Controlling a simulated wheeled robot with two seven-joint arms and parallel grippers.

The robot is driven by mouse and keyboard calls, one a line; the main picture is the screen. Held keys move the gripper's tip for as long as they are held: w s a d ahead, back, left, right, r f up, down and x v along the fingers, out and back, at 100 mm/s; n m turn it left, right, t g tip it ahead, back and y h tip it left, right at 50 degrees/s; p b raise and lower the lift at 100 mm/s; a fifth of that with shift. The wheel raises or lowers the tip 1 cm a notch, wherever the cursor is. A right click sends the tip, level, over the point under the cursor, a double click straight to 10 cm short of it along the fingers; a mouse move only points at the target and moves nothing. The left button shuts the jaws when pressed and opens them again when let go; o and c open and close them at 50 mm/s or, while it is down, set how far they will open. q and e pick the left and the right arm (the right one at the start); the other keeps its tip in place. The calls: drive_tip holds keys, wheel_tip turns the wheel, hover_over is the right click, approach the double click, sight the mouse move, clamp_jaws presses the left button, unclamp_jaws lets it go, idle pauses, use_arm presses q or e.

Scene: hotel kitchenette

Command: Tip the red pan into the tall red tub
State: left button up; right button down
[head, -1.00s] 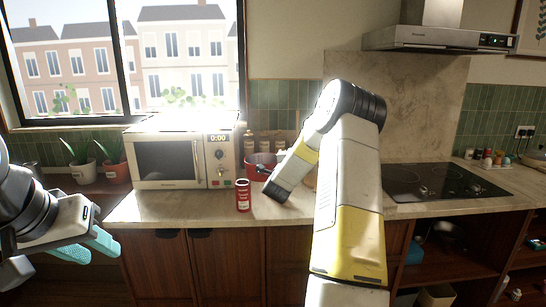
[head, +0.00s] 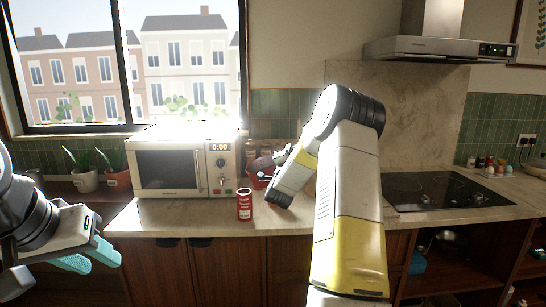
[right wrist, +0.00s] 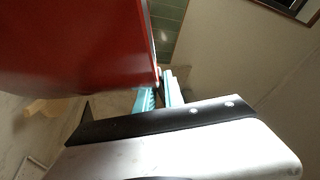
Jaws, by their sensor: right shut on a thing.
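My right gripper (head: 266,177) is shut on the red pan, whose smooth red side (right wrist: 75,45) fills the upper left of the right wrist view. The teal fingers (right wrist: 158,97) meet it at its edge; the exact grip is partly hidden. In the head view the pan's dark part (head: 261,163) shows tilted between the microwave and my right arm. Red (head: 256,182) shows just below it; I cannot tell there where pan ends and tub begins. The pan's contents are not visible. My left gripper (head: 92,257) is open and empty at lower left, off the counter.
A red labelled can (head: 244,206) stands near the counter's front edge. The microwave (head: 185,168) is left of the pan, with jars behind. The black hob (head: 440,190) is right of my arm. Potted plants (head: 117,180) stand at left. The counter (head: 200,213) before the microwave is clear.

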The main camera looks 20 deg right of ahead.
drive_tip(key=shift+a+r+n+t, duration=0.3)
drive_tip(key=shift+r+n, duration=0.2)
drive_tip(key=shift+r, duration=0.1)
drive_tip(key=shift+a+r+n+t, duration=0.3)
drive_tip(key=shift+r+n, duration=0.2)
drive_tip(key=shift+r, duration=0.1)
drive_tip(key=a+r+n+t+y, duration=0.2)
drive_tip(key=a+n+y, duration=1.5)
drive_tip(key=a+n, duration=0.6)
drive_tip(key=shift+w+a+n+t, duration=0.2)
drive_tip(key=shift+a+n+t, duration=0.15)
drive_tip(key=shift+n, duration=2.75)
drive_tip(key=shift+a, duration=0.1)
